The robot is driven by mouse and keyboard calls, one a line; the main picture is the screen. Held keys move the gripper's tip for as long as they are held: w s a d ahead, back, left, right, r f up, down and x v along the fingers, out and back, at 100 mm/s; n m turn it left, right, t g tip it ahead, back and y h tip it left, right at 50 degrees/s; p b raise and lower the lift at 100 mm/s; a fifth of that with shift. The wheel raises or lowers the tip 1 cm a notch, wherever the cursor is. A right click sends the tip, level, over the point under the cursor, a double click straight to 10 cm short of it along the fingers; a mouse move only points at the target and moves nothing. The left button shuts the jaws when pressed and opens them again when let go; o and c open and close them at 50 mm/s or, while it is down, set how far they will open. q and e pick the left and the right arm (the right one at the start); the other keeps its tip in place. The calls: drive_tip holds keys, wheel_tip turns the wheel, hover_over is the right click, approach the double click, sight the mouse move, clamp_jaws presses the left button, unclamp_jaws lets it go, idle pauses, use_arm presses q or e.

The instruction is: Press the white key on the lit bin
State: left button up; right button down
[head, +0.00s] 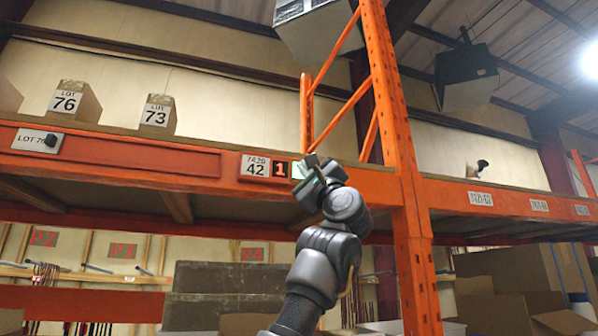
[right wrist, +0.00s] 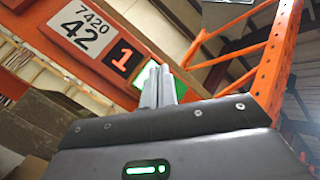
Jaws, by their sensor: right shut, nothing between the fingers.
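On the orange rack beam a label reading 7420 42 (head: 255,166) sits beside a small display with a lit 1 (head: 280,168). The label (right wrist: 86,27) and display (right wrist: 122,57) also show in the right wrist view. Right of the display is a white key with green around it (right wrist: 147,74), partly hidden by my fingers; a sliver of it shows in the head view (head: 297,170). My right gripper (head: 312,160) is shut and empty, its fingertips (right wrist: 157,72) in front of the key's right part. I cannot tell whether they touch it. My left gripper is out of view.
The orange rack upright (head: 398,150) stands close to the right of my right arm. Boxes marked LOT 76 (head: 75,101) and LOT 73 (head: 157,114) stand on the shelf at left.

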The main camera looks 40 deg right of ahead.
drive_tip(key=shift+w+d, duration=0.1)
drive_tip(key=shift+w, duration=0.1)
drive_tip(key=shift+w+d, duration=0.1)
drive_tip(key=shift+w, duration=0.3)
idle(0.7)
idle(0.4)
drive_tip(key=shift+s+a+b, duration=0.3)
drive_tip(key=shift+s+b, duration=0.3)
drive_tip(key=shift+s, duration=0.15)
